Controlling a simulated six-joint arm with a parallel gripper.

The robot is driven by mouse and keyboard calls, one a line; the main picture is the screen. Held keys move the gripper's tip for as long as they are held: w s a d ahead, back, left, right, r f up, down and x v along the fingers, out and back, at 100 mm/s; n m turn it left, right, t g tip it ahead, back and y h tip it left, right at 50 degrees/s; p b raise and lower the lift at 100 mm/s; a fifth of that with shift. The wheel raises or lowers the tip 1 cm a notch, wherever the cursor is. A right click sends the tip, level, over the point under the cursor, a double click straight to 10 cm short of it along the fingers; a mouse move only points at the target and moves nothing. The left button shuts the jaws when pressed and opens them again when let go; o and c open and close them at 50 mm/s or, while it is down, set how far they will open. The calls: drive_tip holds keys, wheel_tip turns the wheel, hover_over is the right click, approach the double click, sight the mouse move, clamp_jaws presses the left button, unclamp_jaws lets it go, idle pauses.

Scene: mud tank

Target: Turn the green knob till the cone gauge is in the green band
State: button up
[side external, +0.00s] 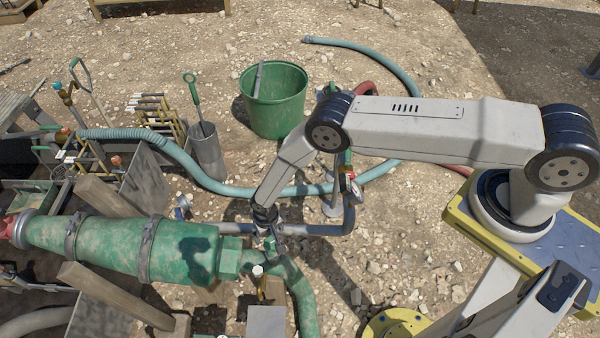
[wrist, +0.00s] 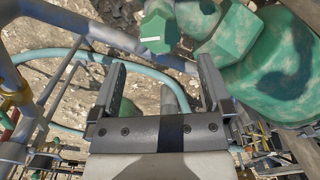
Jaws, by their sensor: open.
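A green faceted knob with a white mark (wrist: 157,28) is at the top of the wrist view, just beyond the fingertips and roughly centred between them. The cone's green body (wrist: 275,65) fills the upper right of the wrist view. I cannot make out the cone gauge's face or needle in either view.
Grey pipework (side external: 318,229) runs right of my gripper, and a green pipe (side external: 302,300) bends down below it. A blue hose (side external: 235,190) crosses the ground behind. A green bucket (side external: 274,115) and a grey pot with a green-handled tool (side external: 207,152) stand farther back.

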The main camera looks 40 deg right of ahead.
sight(271, 243)
drive_tip(key=shift+f, duration=2.95)
drive_tip(key=c, duration=1.2)
drive_tip(key=shift+o, duration=0.2)
